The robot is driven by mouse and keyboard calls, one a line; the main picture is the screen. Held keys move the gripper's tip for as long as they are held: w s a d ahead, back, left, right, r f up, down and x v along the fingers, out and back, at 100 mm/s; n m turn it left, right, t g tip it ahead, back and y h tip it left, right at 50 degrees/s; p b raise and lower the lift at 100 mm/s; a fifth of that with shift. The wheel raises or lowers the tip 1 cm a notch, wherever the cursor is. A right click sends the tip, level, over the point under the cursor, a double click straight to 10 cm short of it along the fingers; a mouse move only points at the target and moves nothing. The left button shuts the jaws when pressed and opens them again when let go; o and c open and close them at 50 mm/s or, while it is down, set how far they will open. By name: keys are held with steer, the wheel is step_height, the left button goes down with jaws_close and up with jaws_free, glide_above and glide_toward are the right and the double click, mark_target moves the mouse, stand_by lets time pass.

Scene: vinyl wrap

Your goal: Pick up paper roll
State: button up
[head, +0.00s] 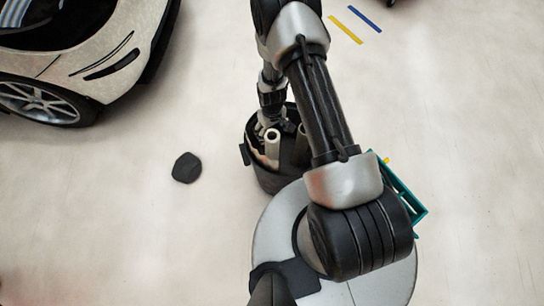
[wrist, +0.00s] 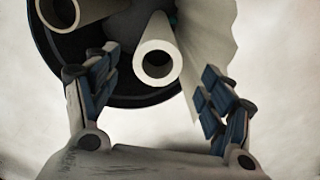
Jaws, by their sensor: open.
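A white paper roll (wrist: 172,48) stands on end in a round black bucket (head: 275,182), its hollow end facing the wrist camera. In the head view a pale roll (head: 272,147) shows inside the bucket. My gripper (wrist: 160,64) is open, with one finger on each side of the white roll's end in the wrist view. No contact with the roll is clear. In the head view my gripper (head: 266,122) is over the bucket's left part, partly hidden by the arm. A greyish roll (wrist: 62,12) and a pale crinkled sheet (wrist: 208,35) flank the white roll.
A light-coloured car (head: 75,55) stands at upper left. A dark lump (head: 187,168) lies on the floor left of the bucket. A teal frame (head: 405,195) is at the right, partly behind my arm. Yellow (head: 346,30) and blue (head: 364,19) strips lie at top.

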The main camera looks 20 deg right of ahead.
step_height(320, 180, down, 10)
steer(key=b, duration=0.3)
steer(key=shift+w+d, duration=0.15)
steer(key=shift+r, duration=0.15)
steer(key=shift+c, duration=0.5)
steer(key=c, duration=1.6)
